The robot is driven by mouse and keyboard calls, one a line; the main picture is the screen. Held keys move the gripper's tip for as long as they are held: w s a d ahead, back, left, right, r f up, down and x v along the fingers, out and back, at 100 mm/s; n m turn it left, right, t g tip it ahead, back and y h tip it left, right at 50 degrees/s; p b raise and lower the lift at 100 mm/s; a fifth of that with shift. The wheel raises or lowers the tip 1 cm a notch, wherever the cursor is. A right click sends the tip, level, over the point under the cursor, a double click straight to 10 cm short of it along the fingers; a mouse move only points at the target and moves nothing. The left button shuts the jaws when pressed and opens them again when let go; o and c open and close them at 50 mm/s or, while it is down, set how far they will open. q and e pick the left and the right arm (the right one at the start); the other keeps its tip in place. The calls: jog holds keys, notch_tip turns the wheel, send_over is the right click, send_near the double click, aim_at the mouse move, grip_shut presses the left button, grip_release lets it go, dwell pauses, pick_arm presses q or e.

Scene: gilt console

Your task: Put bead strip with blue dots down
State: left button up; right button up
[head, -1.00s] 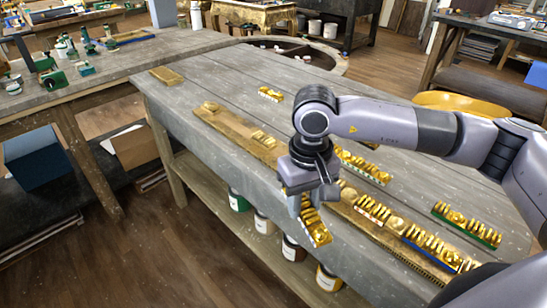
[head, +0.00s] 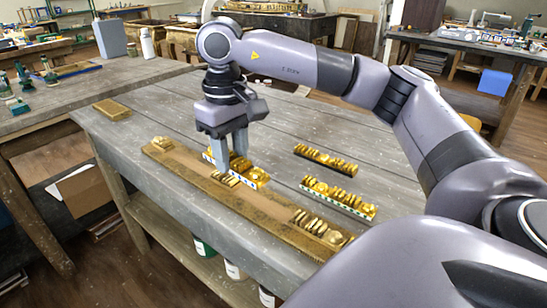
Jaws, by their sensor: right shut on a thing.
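My right gripper (head: 232,158) is shut on a strip of gold beads (head: 250,173). The strip has a pale edge with bluish marks, too small to read clearly. The gripper points down and holds it low over the grey table (head: 165,108), just behind the long wooden board (head: 190,180). I cannot tell whether the strip touches the table. The fingers hide part of it. My left gripper is not in view.
Two other bead strips lie to the right, one with a dark edge (head: 325,159) and one with a green-and-white edge (head: 338,198). Beads (head: 318,223) sit on the board. A small gold block (head: 112,109) lies at far left. The table behind the gripper is mostly bare.

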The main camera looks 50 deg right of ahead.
jog(key=s+d+r, duration=0.2)
jog(key=d+r, duration=0.3)
jog(key=r, duration=0.3)
jog(key=b, duration=0.6)
send_over(261, 202)
notch_tip(261, 202, down, 10)
jog(key=shift+n, duration=0.3)
notch_tip(261, 202, down, 4)
jog(key=shift+f, duration=0.15)
notch_tip(261, 202, down, 5)
jog(key=shift+r, duration=0.15)
jog(key=o, duration=1.1)
